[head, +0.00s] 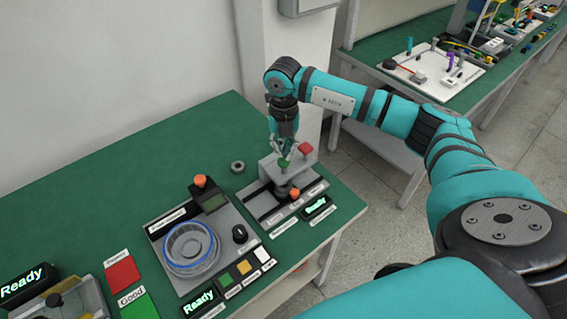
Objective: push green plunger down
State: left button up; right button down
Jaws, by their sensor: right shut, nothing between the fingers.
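The green plunger (283,162) is a small green knob on top of a grey press block (275,174) at the right side of the green table. A red knob (305,149) stands beside it on the same block. My right gripper (281,151) points down with its shut, empty fingers just above the green plunger. I cannot tell whether the fingertips touch it. My left gripper is not in view.
A winding station (209,229) with a round blue-lined ring (190,245) and an orange knob (200,181) stands left of the press. A small grey ring (238,167) lies behind. Red (122,273) and green (140,307) pads lie front left. A second table (372,60) is at the back right.

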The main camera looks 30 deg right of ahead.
jog(key=shift+f+b, duration=1.15)
jog(key=shift+f, duration=0.5)
jog(key=shift+r, duration=0.1)
jog(key=shift+r+p, duration=2.7)
jog(key=shift+r, duration=1.3)
jog(key=shift+f, duration=0.1)
